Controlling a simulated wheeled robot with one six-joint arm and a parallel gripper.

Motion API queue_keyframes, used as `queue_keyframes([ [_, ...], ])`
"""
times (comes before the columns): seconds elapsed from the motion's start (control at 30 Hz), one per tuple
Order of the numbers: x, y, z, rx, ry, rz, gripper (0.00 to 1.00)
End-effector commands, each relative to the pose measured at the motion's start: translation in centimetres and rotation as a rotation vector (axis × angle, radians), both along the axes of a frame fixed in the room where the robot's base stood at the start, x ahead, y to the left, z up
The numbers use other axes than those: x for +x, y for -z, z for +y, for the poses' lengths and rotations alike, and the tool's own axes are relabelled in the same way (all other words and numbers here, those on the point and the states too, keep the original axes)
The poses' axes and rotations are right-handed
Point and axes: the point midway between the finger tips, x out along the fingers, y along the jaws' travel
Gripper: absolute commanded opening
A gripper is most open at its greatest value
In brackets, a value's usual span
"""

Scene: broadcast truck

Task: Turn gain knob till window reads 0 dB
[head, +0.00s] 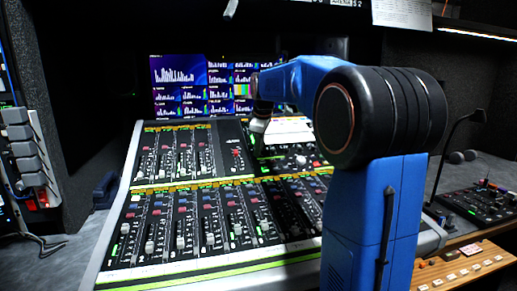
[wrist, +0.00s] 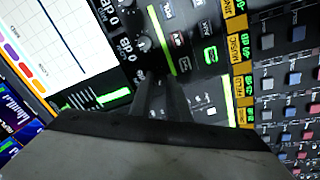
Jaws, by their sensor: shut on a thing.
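My gripper (wrist: 158,82) reaches onto the mixing console (head: 190,262) and its two dark fingers are closed on a knob at the edge of a black panel. That knob is mostly hidden between the fingers, so its pointer cannot be seen. In the head view my gripper (head: 258,138) is at the console's upper middle, left of the white screen (head: 288,131). In the wrist view a free black knob (wrist: 143,44) is just above the fingers.
Rows of faders and buttons (wrist: 292,78) lie right of my fingers in the wrist view. Monitors with blue graphs (head: 178,80) stand behind the console. A gooseneck microphone (head: 459,123) and a small control panel (head: 482,202) are at the right.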

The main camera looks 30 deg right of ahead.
Motion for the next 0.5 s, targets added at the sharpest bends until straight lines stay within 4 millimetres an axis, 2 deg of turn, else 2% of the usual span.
queue_keyframes([
  [0.1,0.01,-0.07,0.0,0.0,0.0,-0.001,0.0],
  [0.13,0.01,-0.07,0.0,0.0,0.0,-0.001,0.23],
  [0.2,0.0,-0.05,0.0,0.0,0.001,-0.002,0.34],
  [0.5,-0.02,-0.12,0.01,0.0,0.001,-0.001,0.34],
])
